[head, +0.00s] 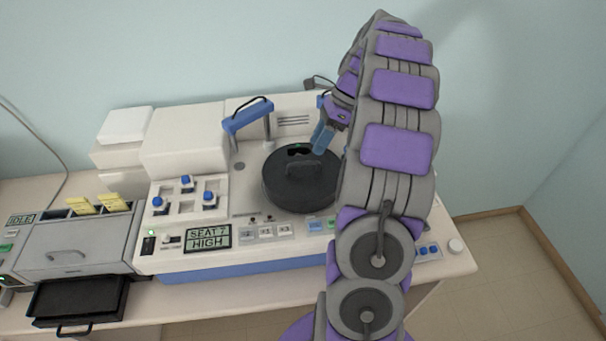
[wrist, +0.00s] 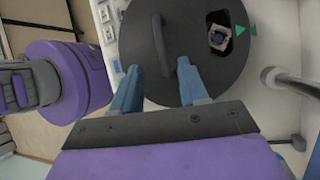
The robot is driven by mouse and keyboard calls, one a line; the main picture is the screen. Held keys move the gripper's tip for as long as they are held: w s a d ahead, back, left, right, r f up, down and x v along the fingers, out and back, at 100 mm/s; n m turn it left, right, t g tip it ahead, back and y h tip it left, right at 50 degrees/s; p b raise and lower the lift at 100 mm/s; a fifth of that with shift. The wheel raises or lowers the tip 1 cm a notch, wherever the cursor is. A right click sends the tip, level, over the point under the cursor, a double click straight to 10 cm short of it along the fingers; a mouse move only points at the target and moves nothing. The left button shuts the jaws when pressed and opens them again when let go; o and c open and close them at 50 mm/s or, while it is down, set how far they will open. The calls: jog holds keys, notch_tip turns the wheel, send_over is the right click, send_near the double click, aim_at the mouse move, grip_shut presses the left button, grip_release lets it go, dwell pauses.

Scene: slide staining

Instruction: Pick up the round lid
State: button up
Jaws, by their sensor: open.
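The round lid (head: 291,186) is a dark disc with a raised bar handle (head: 302,168) across its top. It lies on the white machine. In the wrist view the round lid (wrist: 212,72) fills the upper middle, with its handle (wrist: 187,80) between the lines of my two fingers and a small opening (wrist: 220,38) showing a metal part. My gripper (head: 322,138) is above the lid's back right side, with blue fingers. In the wrist view my gripper (wrist: 160,92) is open, fingers apart, with nothing held. Contact with the handle cannot be told.
A display (head: 208,238) reads "SEAT? HIGH". A grey unit (head: 80,250) with yellow tabs stands at left. A metal post (wrist: 285,82) stands beside the lid.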

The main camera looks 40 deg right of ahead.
aim_at(301, 164)
jog(key=shift+w+a+f, duration=0.15)
jog(key=shift+a+f, duration=0.55)
jog(key=shift+d+f, duration=0.6)
jog(key=a+f, duration=0.1)
jog(key=a, duration=0.1)
jog(key=w+a+f+b, duration=0.1)
jog(key=a+f, duration=0.1)
jog(key=shift+a, duration=0.35)
jog(key=shift+d+f, duration=0.2)
jog(key=shift+d, duration=0.95)
jog(key=c, duration=0.6)
jog(key=shift+s, duration=0.1)
jog(key=shift+c, duration=0.8)
jog(key=shift+a+r, duration=0.1)
jog(key=shift+a, duration=0.6)
grip_shut()
jog(key=shift+d, duration=0.2)
